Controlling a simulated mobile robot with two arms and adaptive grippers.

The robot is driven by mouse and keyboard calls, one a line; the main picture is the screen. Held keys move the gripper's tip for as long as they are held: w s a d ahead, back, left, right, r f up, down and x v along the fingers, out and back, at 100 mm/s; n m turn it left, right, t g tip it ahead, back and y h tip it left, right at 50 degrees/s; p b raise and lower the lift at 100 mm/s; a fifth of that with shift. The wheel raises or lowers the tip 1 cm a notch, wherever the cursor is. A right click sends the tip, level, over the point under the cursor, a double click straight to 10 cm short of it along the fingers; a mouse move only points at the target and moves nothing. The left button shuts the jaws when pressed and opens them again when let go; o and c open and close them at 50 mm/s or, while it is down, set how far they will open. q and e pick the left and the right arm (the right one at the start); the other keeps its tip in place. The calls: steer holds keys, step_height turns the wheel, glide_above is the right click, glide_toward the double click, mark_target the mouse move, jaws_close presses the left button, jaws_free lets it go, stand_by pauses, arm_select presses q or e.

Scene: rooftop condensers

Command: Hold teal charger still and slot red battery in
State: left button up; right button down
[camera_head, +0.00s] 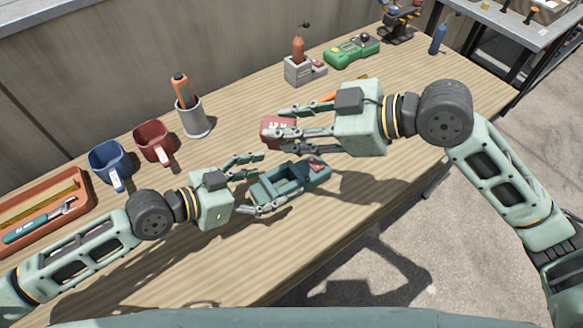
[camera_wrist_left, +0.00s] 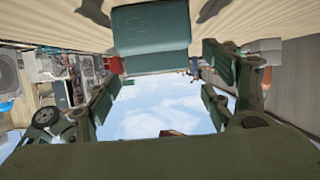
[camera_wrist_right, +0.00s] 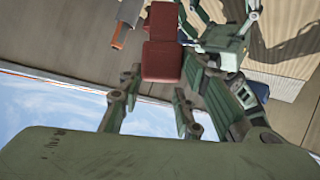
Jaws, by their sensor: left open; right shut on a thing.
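The teal charger (camera_head: 292,186) lies on the wooden workbench near its front edge, with an open slot on top and a red patch at its right end. My left gripper (camera_head: 264,182) is open, its fingers on either side of the charger's left end. The charger also shows in the left wrist view (camera_wrist_left: 150,42). My right gripper (camera_head: 277,128) is shut on the red battery (camera_head: 272,131) and holds it above and behind the charger, apart from it. The battery also shows in the right wrist view (camera_wrist_right: 161,60). Fingers partly hide it.
An orange tray (camera_head: 40,195) is at left. The bench's front is clear.

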mark_target(293, 177)
arm_select(q)
steer(key=x, duration=0.7)
steer(key=shift+w+d+f, duration=0.1)
steer(key=shift+d, duration=0.15)
arm_select(e)
steer(key=shift+r, duration=0.1)
arm_select(q)
steer(key=c, duration=1.7)
steer(key=shift+f, duration=0.1)
arm_select(e)
steer(key=shift+w+f+n+g+h, duration=0.35)
steer(key=shift+f+n+g, duration=0.65)
steer(key=shift+g, duration=0.8)
steer(key=shift+w+f+n+g+h, duration=0.1)
steer(key=shift+w+f+n+g, duration=0.4)
steer(key=shift+f+n+g, duration=0.9)
steer(key=shift+w+f+n+g+h, duration=0.25)
steer(key=shift+w+f+n+g, duration=0.4)
steer(key=shift+g, duration=1.55)
steer(key=shift+s+f, duration=0.2)
steer(key=shift+f, duration=0.9)
